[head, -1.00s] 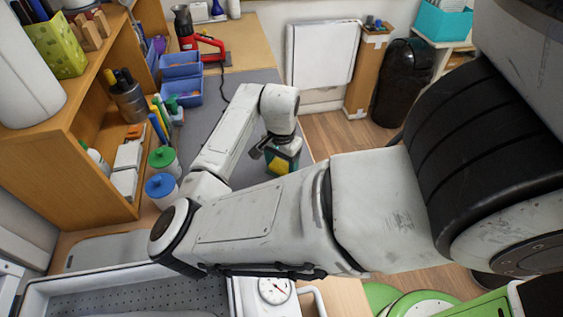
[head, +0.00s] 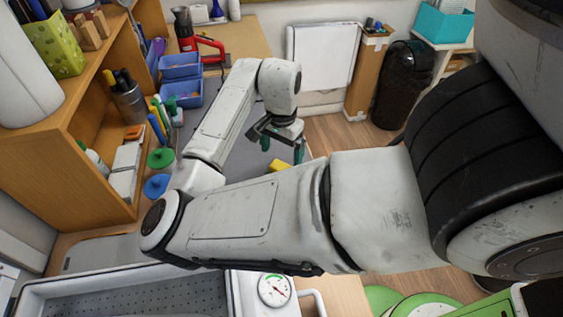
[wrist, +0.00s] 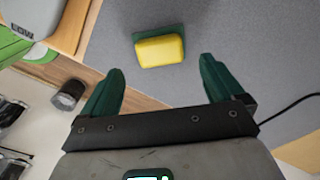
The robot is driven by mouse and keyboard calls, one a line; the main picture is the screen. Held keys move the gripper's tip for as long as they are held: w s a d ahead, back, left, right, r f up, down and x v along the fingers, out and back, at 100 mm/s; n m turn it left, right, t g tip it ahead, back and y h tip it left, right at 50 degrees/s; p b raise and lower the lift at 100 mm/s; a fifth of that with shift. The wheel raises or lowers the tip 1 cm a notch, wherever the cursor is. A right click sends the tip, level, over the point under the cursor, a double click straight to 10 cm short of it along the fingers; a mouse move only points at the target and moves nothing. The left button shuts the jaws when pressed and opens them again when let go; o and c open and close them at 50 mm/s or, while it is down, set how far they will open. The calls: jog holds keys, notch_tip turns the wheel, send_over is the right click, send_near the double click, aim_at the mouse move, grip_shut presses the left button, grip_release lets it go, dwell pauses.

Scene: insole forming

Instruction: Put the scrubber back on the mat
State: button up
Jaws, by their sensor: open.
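The scrubber (wrist: 160,50) is a yellow block with a dark green side. It lies on the grey mat (wrist: 240,45), clear of the mat's edge in the wrist view. In the head view my arm hides part of the scrubber (head: 277,166), and the grey mat (head: 222,103) runs along the bench. My gripper (wrist: 161,66) is open and empty, with its two green fingers apart and the scrubber beyond their tips. In the head view my gripper (head: 282,149) hangs above the scrubber.
Blue bins (head: 182,94) and a wooden shelf (head: 88,130) stand left of the mat. A red tool (head: 205,47) is at the back. A black cable (wrist: 288,108) crosses the mat. A metal tray (head: 125,298) with a dial (head: 274,290) is in front.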

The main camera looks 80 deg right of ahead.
aim_at(282, 166)
notch_tip(282, 166, up, 6)
jog(key=shift+r+b, duration=0.15)
jog(key=shift+b, duration=0.15)
